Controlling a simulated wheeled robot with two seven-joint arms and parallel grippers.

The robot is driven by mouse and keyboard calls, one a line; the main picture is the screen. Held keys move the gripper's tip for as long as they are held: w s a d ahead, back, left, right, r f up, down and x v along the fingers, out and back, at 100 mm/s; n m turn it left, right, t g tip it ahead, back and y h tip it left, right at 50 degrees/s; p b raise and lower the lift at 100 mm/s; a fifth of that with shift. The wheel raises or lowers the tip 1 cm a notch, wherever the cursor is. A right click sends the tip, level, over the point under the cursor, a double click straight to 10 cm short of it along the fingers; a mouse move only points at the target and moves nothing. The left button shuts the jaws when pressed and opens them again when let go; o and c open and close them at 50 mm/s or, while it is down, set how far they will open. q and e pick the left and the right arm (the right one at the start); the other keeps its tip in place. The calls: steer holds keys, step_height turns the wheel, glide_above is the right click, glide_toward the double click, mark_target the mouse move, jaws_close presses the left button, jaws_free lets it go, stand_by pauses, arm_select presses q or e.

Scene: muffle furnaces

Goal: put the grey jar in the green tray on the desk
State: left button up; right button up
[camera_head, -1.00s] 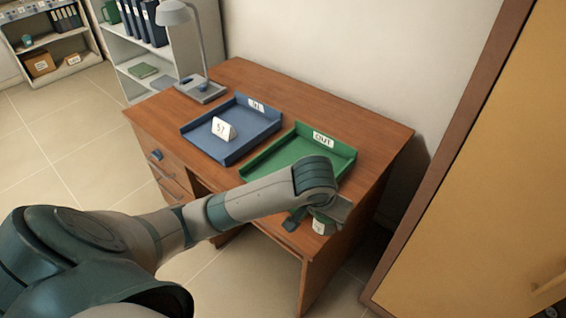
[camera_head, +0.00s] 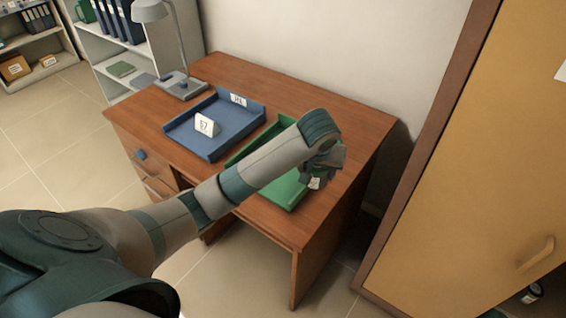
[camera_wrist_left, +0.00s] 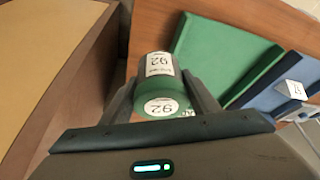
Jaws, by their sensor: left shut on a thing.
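My left gripper (camera_head: 314,180) is shut on a jar (camera_wrist_left: 160,70) with white labels reading 92. In the left wrist view the jar sits between the two fingers; its body looks grey-green. In the head view the wrist mostly hides the jar, and only a pale label (camera_head: 315,184) shows. The green tray (camera_head: 283,192) lies on the desk (camera_head: 270,228), partly hidden by my left arm. The jar appears over the tray's right part; I cannot tell its height above it. The tray also shows in the left wrist view (camera_wrist_left: 212,55). My right gripper is not in view.
A blue tray (camera_head: 215,122) with a white tent card (camera_head: 207,125) lies left of the green tray. A lamp (camera_head: 180,84) stands at the desk's back left. A tan cabinet (camera_head: 480,160) stands to the right. A small container (camera_head: 530,293) shows at the lower right.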

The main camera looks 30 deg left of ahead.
arm_select(q)
steer(key=w+a+n+y, duration=0.1)
steer(key=w+a+n, duration=0.2)
steer(key=w, duration=0.3)
steer(key=w+a+n+g, duration=0.1)
steer(key=w+a+n, duration=0.2)
steer(key=w, duration=0.3)
steer(key=shift+a+y, duration=0.4)
steer(key=shift+a, duration=0.3)
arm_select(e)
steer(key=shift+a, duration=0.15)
arm_select(q)
steer(key=shift+r, duration=0.1)
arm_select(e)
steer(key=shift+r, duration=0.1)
